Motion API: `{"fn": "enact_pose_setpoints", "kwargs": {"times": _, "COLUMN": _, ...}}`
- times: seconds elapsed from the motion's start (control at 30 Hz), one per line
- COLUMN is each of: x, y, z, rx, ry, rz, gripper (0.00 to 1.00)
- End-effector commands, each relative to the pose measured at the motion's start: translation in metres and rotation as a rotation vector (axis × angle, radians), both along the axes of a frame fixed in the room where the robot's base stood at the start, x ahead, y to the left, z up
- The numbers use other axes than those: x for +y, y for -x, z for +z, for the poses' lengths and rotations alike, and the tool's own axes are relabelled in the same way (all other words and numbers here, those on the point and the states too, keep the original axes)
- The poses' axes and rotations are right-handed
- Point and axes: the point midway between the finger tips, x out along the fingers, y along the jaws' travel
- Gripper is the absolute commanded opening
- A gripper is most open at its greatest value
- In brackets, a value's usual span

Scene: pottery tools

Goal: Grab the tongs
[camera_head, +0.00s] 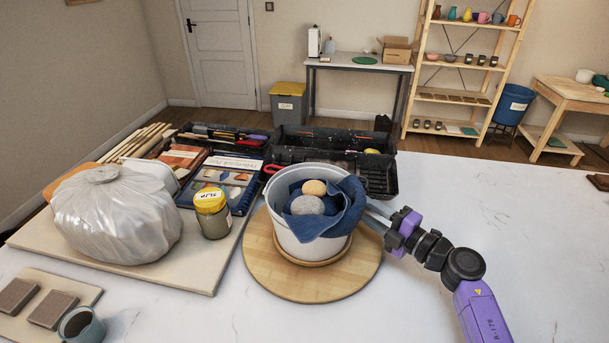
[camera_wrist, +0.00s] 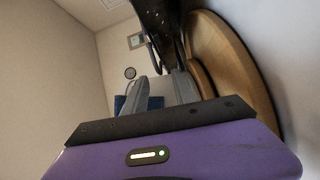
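I cannot clearly make out the tongs in either view. A small red looped handle (camera_head: 272,168) shows behind the white bucket, but I cannot tell whether it belongs to them. My gripper (camera_head: 372,214) is just right of the white bucket (camera_head: 296,244), pointing left, its tips close to or partly behind the bucket's side. In the wrist view my gripper (camera_wrist: 160,88) shows two grey fingers apart with nothing visible held between them.
The bucket holds a blue cloth and two stones and stands on a round wooden board (camera_head: 262,276). Behind it is a black open toolbox (camera_head: 378,178). A yellow-lidded jar (camera_head: 213,217) and a plastic-wrapped lump (camera_head: 115,220) stand left.

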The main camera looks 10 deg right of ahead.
Motion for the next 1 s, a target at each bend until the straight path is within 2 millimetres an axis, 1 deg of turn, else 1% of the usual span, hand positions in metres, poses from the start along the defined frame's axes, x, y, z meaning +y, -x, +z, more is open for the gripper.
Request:
{"fn": "enact_pose_setpoints", "kwargs": {"times": 0.27, "x": 0.025, "y": -0.027, "z": 0.0, "rx": 0.001, "ry": 0.002, "rz": 0.004, "gripper": 0.33}}
{"fn": "enact_pose_setpoints", "kwargs": {"times": 0.4, "x": 0.032, "y": -0.039, "z": -0.001, "rx": 0.001, "ry": 0.0, "rz": 0.002, "gripper": 0.33}}
{"fn": "enact_pose_setpoints", "kwargs": {"times": 0.67, "x": 0.034, "y": -0.042, "z": 0.0, "rx": 0.0, "ry": 0.0, "rz": 0.0, "gripper": 0.33}}
{"fn": "enact_pose_setpoints", "kwargs": {"times": 0.7, "x": 0.034, "y": -0.042, "z": 0.0, "rx": 0.0, "ry": 0.0, "rz": 0.0, "gripper": 0.31}}
{"fn": "enact_pose_setpoints", "kwargs": {"times": 0.77, "x": 0.034, "y": -0.042, "z": 0.0, "rx": 0.0, "ry": 0.0, "rz": 0.0, "gripper": 0.19}}
{"fn": "enact_pose_setpoints", "kwargs": {"times": 0.8, "x": 0.034, "y": -0.042, "z": 0.0, "rx": 0.0, "ry": 0.0, "rz": 0.0, "gripper": 0.11}}
{"fn": "enact_pose_setpoints", "kwargs": {"times": 0.87, "x": 0.034, "y": -0.042, "z": 0.0, "rx": 0.0, "ry": 0.0, "rz": 0.0, "gripper": 0.0}}
{"fn": "enact_pose_setpoints", "kwargs": {"times": 1.0, "x": 0.034, "y": -0.042, "z": 0.0, "rx": 0.0, "ry": 0.0, "rz": 0.0, "gripper": 0.0}}
